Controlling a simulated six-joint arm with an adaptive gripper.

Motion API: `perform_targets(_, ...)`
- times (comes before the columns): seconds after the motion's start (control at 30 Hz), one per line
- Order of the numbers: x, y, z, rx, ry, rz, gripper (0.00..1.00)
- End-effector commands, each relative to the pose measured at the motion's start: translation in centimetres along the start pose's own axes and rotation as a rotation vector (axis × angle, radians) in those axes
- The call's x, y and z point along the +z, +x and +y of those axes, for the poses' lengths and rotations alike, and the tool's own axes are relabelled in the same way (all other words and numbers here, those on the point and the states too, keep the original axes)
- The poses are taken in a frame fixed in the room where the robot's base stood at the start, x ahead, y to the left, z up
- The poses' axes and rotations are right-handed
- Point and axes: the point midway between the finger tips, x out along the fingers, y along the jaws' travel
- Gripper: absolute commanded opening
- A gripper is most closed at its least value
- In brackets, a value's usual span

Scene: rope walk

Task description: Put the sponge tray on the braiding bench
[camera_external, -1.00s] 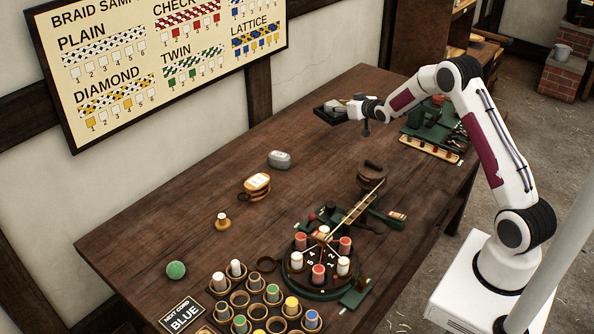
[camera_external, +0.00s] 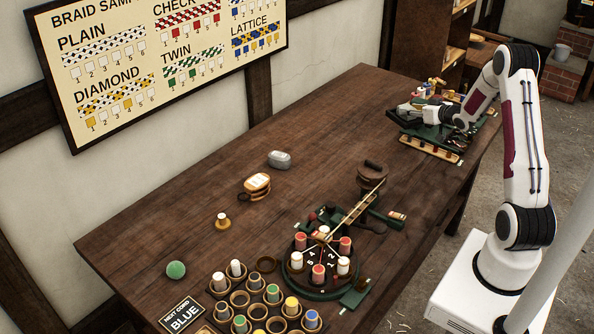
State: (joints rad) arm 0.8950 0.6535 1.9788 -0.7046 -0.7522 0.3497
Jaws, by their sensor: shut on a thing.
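The braiding bench (camera_external: 215,160) looks to be the long dark-brown wooden table across the middle of the external view; nothing labels it. My gripper (camera_external: 418,113) is at its far right end, above or beside the green stand there. It is shut on a small dark tray (camera_external: 398,119), which I take to be the sponge tray. The tray is mostly hidden by my gripper and merges with the dark green parts behind it. I cannot tell whether it touches anything below.
The green stand (camera_external: 433,140) has a pale strip at its front, and several small coloured items (camera_external: 430,88) lie behind it. A braiding disc with pegs (camera_external: 315,262) and a cup rack (camera_external: 238,300) fill the near end.

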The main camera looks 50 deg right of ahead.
Motion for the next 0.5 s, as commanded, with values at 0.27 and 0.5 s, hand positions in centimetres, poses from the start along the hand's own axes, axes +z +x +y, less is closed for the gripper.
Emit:
perform_targets(0.27, 3.4, -6.2, -0.3, -0.088, -0.036, 0.001, 0.06)
perform_targets(0.5, 5.9, -10.5, -5.2, -0.226, -0.093, 0.002, 0.06)
